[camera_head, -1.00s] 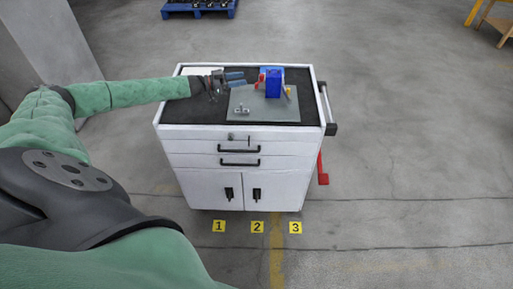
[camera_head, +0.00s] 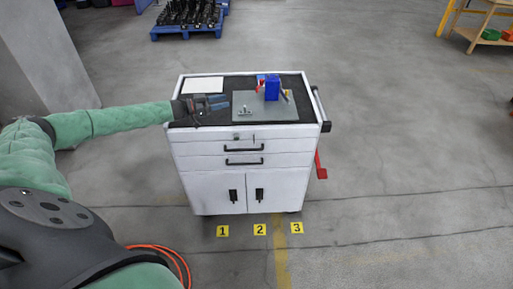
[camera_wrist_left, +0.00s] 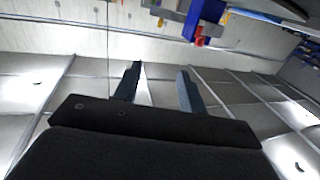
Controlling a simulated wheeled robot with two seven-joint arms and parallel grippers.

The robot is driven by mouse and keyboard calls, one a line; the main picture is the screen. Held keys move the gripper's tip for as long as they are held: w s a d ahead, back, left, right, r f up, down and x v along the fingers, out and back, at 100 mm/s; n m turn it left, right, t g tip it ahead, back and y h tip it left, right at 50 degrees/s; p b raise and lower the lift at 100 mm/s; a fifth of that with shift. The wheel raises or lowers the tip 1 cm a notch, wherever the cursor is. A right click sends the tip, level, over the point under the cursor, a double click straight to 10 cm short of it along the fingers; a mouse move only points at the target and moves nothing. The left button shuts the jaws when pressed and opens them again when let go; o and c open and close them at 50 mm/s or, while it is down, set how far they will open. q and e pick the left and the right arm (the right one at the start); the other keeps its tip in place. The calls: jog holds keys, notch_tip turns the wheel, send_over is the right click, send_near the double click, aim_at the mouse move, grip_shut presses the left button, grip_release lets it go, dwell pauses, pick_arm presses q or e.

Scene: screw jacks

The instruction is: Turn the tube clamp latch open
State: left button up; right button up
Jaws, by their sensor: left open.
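A blue block-shaped fixture (camera_head: 272,89) stands upright on a grey plate (camera_head: 290,112) on top of the cart. A small red part (camera_head: 258,87) is at its left side, too small to tell whether it is the clamp latch. A small metal fitting (camera_head: 244,111) sits at the plate's front left. My left gripper (camera_head: 222,102) is left of the plate, apart from the fixture, with nothing between its fingers. In the left wrist view, the open gripper (camera_wrist_left: 158,85) has its fingers apart, and the blue fixture (camera_wrist_left: 207,12) with a red part (camera_wrist_left: 200,38) shows at the top. My right gripper is not in view.
The white drawer cart (camera_head: 245,185) has a dark top, with a white sheet (camera_head: 203,85) at its back left. A handle (camera_head: 322,108) and a red part (camera_head: 320,165) are on its right side. Floor around the cart is clear. A blue pallet (camera_head: 187,25) stands behind.

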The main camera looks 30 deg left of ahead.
pick_arm(q)
jog(key=shift+y, duration=0.3)
jog(key=d+f, duration=0.2)
jog(key=d, duration=0.1)
jog(key=d+f, duration=0.1)
jog(key=shift+w+d+f, duration=0.2)
jog(key=shift+w+d, duration=0.15)
jog(key=shift+w, duration=0.05)
jog(key=s+d+f+y, duration=0.1)
jog(key=d+f, duration=0.3)
jog(key=d, duration=0.3)
jog(key=s+d+f+n+y, duration=0.1)
jog(key=d+f, duration=0.2)
jog(key=d, duration=0.5)
jog(key=shift+s+d+f, duration=0.3)
jog(key=shift+s+f, duration=0.05)
jog(key=shift+f, duration=0.05)
jog(key=shift+r, duration=0.1)
